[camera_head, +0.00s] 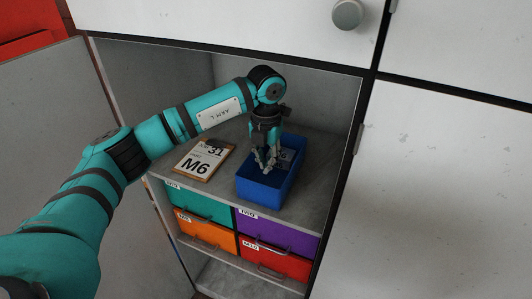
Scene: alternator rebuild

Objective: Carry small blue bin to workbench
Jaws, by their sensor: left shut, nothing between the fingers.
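The small blue bin (262,191) stands upright on the shelf inside an open cabinet, near the shelf's front right. My left gripper (266,167) points down over the bin, with its fingertips at or inside the bin's opening. The gripper is shut and holds nothing. It hides part of the bin's inside and its back edge. I cannot tell whether the fingers touch the bin. The workbench cannot be made out, and my right gripper is out of view.
A sign reading M6 (204,160) lies left of the bin. Teal (200,204), purple (278,234), orange (205,231) and red (275,262) drawers sit below the shelf (312,188). The cabinet's right side and upper white doors (240,22) bound the opening.

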